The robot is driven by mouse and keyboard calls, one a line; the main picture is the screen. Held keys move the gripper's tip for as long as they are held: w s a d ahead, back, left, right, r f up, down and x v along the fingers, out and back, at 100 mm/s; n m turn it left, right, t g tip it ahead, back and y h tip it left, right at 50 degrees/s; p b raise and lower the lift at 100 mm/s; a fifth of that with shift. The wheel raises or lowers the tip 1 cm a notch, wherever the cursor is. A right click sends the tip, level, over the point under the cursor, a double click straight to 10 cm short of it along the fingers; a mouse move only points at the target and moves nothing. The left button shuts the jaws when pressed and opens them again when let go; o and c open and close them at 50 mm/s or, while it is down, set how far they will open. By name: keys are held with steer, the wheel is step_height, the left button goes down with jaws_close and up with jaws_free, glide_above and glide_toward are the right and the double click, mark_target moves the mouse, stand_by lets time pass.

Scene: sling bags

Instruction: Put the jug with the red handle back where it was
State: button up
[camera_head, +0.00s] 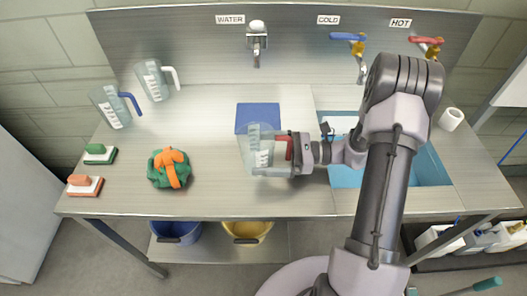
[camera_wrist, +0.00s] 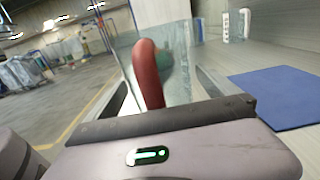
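The clear jug with the red handle (camera_head: 262,158) is over the middle of the counter, overlapping the front edge of a blue mat (camera_head: 258,112) in the head view. Its red handle (camera_wrist: 148,75) points toward my gripper (camera_head: 285,153). In the wrist view my gripper's fingers (camera_wrist: 162,85) lie on either side of the jug, with the handle between them; it looks shut on the jug's body. The mat also shows at right in the wrist view (camera_wrist: 280,97). Whether the jug's base touches the counter is unclear.
Two jugs, one blue-handled (camera_head: 114,108) and one white-handled (camera_head: 155,80), stand at the back left. A green and orange cloth (camera_head: 170,168) and two brushes (camera_head: 98,153) lie at left. The blue basin (camera_head: 345,177) is at right. A tap (camera_head: 257,42) projects above the mat.

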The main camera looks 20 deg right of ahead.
steer(key=shift+r, duration=0.3)
steer(key=p+v, duration=0.3)
steer(key=v, duration=0.9)
steer(key=shift+f+p, duration=0.1)
steer(key=shift+p, duration=0.2)
